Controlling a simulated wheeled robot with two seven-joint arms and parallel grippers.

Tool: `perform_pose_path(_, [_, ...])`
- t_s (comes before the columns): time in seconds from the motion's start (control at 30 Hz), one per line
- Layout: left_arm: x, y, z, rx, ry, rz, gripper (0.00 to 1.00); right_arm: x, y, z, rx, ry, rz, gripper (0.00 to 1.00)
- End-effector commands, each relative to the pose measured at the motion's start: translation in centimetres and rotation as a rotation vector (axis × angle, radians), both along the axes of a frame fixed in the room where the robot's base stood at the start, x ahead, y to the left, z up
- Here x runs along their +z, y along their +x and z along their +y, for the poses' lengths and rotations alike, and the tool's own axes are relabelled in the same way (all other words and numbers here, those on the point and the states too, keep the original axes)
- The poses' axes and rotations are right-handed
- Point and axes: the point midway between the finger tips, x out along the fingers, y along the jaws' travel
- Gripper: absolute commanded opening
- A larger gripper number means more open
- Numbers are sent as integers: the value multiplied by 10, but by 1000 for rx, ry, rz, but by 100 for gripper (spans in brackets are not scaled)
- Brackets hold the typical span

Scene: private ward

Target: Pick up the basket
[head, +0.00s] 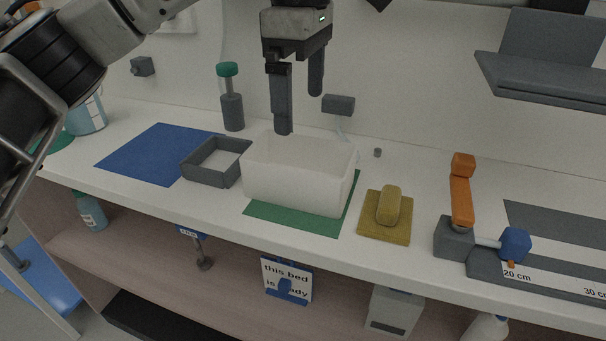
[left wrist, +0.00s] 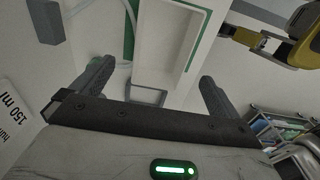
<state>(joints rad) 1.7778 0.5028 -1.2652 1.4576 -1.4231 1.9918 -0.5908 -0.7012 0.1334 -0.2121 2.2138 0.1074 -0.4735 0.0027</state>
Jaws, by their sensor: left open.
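The basket is a white, open-topped rectangular box (head: 296,188) standing upright on the counter, partly on a green mat (head: 349,208). Its inside looks empty. My left gripper (head: 300,114) hangs above the basket's back rim, fingers pointing down and spread apart with nothing between them. In the left wrist view the basket (left wrist: 187,68) shows beyond the two open fingers of my left gripper (left wrist: 157,72). No touch between fingers and basket can be made out.
A green-capped bottle (head: 231,105) stands behind. A yellow block (head: 389,205) lies on a yellow pad to the right. An orange-and-grey device (head: 461,200) stands farther right.

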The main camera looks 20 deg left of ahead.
Motion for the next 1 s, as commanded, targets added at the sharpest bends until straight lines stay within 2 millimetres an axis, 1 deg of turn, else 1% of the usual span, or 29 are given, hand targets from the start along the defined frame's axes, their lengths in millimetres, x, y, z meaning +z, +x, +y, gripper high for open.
perform_pose_path(0.03, [-14,-1,1,0,0,3,100,-3,-2,1,1,1,3,52])
perform_pose_path(0.1, [-28,0,1,0,1,2,100,-1,-3,1,2,2,2,52])
perform_pose_path(0.2, [-45,0,0,0,-1,2,100,0,-3,1,2,2,-2,52])
perform_pose_path(0.3, [-57,0,0,0,0,1,100,0,-3,1,2,2,-3,52])
perform_pose_path(0.47, [-65,-1,0,0,-2,-1,100,0,-2,1,4,2,-5,52])
perform_pose_path(0.57, [-77,-3,1,1,-1,2,100,1,-1,1,4,1,-7,52])
perform_pose_path(0.7, [-99,-5,1,0,-1,2,100,2,-1,1,4,0,-8,52])
perform_pose_path(0.8, [-110,-5,1,1,-1,1,100,1,-1,1,5,1,-8,52])
perform_pose_path(1.0, [-114,-4,1,1,-1,0,100,1,-1,1,5,1,-7,52])
